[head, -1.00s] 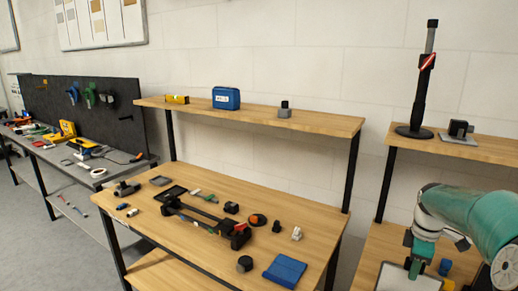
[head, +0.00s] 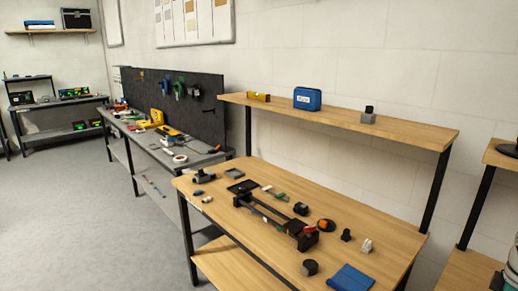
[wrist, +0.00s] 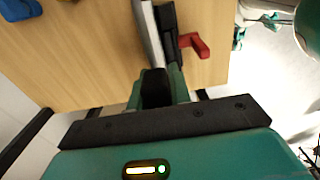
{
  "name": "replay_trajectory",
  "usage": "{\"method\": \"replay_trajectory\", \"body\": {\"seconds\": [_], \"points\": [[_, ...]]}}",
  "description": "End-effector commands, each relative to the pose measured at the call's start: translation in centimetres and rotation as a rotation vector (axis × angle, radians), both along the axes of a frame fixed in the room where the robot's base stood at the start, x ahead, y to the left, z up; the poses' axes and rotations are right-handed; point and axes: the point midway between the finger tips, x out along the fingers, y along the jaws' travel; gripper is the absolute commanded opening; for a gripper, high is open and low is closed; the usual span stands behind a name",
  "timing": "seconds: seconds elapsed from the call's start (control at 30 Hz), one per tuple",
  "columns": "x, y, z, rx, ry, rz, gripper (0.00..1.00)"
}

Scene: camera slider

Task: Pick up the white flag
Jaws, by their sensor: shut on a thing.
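In the wrist view my gripper (wrist: 157,88) is shut on a dark piece, from which a flat panel with a white edge (wrist: 152,35) extends upward in the picture. I take this for the white flag, seen almost edge-on, so its face is hidden. A black part (wrist: 169,22) runs along the panel. A red lever-like piece (wrist: 196,44) juts out to the right; I cannot tell whether it is attached. In the head view only a sliver of my arm shows at the right edge, and neither gripper nor flag is visible.
A wooden bench (head: 340,230) holds a black camera slider (head: 275,222), a blue cloth-like item (head: 350,279) and small parts. Its shelf (head: 400,126) carries a blue case (head: 307,99). A grey tool bench (head: 190,156) stands left. The floor (head: 80,200) at left is open.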

Motion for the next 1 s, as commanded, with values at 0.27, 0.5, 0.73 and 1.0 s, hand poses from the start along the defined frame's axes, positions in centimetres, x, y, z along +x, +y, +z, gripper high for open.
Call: {"method": "replay_trajectory", "body": {"seconds": [0.27,0.5,0.73,1.0], "points": [[0.1,-0.1,1.1,-0.003,-0.001,-0.001,0.00],[0.0,0.0,2.2,-0.003,-0.001,-0.001,0.00],[0.0,-0.1,3.3,-0.002,-0.001,0.000,0.00],[0.0,0.0,4.5,-0.002,-0.001,-0.001,0.00]]}}
